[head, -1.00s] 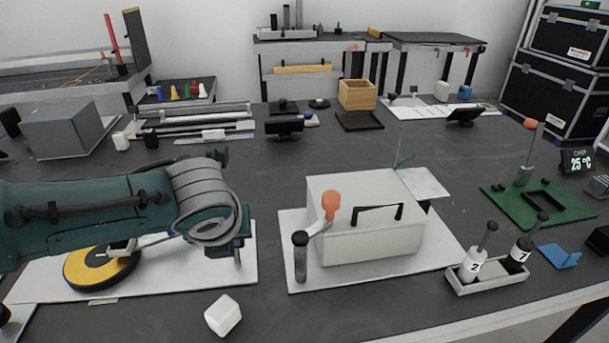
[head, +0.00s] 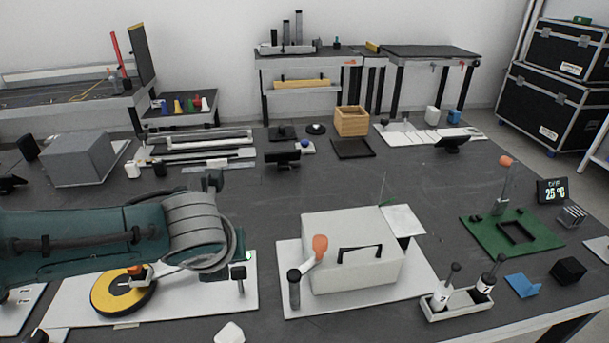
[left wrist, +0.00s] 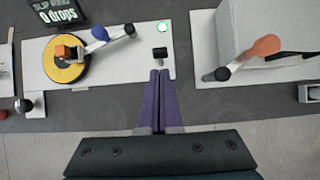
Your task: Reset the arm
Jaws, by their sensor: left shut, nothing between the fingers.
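My left arm comes in from the left in the head view, its dark green wrist (head: 195,232) above a white board (head: 190,305). In the left wrist view my left gripper (left wrist: 160,74) shows two purple fingers pressed together, with nothing between them. The fingertips point at a small black knob (left wrist: 160,53) on the board, close to a green light (left wrist: 164,27); I cannot tell if they touch. The knob also stands in the head view (head: 238,272). The fingers are not clearly visible in the head view. My right gripper is in neither view.
A yellow-black dial (head: 112,298) with a crank is on the board, left of the knob. A pale lidded box (head: 350,270) with an orange-knobbed lever (head: 319,246) stands to the right. A bottle rack (head: 458,305) is further right. A white block (head: 230,332) lies in front.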

